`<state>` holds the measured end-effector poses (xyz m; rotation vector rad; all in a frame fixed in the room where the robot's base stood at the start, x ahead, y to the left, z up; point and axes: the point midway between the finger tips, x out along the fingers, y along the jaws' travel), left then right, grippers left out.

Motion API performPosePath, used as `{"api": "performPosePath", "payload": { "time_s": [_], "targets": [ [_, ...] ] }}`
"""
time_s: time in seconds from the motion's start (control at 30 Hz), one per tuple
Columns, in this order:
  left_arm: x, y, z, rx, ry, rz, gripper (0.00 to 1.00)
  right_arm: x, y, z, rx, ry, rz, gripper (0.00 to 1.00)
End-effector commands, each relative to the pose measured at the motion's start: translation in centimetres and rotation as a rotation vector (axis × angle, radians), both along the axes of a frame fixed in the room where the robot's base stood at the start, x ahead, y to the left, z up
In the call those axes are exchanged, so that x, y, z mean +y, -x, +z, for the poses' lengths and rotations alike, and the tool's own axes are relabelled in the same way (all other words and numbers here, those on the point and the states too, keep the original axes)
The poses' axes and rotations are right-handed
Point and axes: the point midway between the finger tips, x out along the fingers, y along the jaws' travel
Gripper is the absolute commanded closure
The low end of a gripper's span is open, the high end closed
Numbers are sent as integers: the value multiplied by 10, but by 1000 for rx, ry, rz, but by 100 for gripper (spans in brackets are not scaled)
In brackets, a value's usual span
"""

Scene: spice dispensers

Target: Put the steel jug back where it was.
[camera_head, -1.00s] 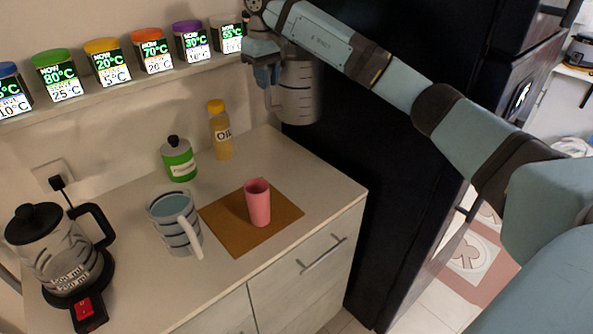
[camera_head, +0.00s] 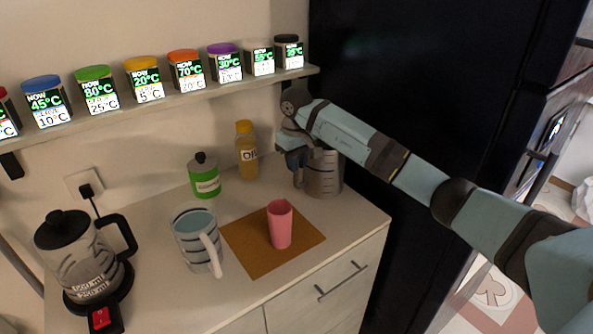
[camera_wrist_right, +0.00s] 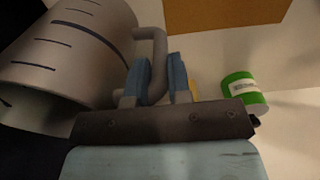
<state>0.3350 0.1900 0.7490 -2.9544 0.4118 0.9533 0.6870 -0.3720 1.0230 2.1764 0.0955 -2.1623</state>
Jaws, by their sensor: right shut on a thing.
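The steel jug (camera_head: 325,175) is at the back right of the counter, close to the black fridge, and looks upright. I cannot tell whether its base touches the counter. My right gripper (camera_head: 298,165) is shut on the jug's handle, left of its body. In the right wrist view the jug (camera_wrist_right: 75,50) fills the upper left, with dark measuring lines on its side. The handle (camera_wrist_right: 152,65) passes between the two blue fingers of my right gripper (camera_wrist_right: 164,82). My left gripper is out of view.
The oil bottle (camera_head: 246,152) and green jar (camera_head: 204,177) stand left of the jug. A pink cup (camera_head: 280,225) is on the brown mat (camera_head: 245,257), with a striped pitcher (camera_head: 192,245) and kettle (camera_head: 70,260) further left. A shelf (camera_head: 190,100) with several spice dispensers hangs above.

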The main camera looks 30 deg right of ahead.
Motion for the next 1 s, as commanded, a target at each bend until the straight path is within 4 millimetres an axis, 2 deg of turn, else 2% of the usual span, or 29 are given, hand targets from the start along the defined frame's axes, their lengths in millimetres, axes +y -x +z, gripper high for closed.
{"api": "performPosePath", "payload": {
  "time_s": [0.1,0.2,0.57,0.6,0.7,1.0],
  "targets": [
    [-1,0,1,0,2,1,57,0,0,-17,2,-1,0,100],
    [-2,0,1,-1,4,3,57,0,0,-26,0,0,0,100],
    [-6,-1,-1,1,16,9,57,0,0,-30,-2,2,0,100],
    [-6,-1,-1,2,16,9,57,0,0,-31,1,1,1,77],
    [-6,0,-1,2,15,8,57,0,0,-31,1,1,0,56],
    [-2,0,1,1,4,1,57,0,0,-28,1,0,1,56]
  ]
}}
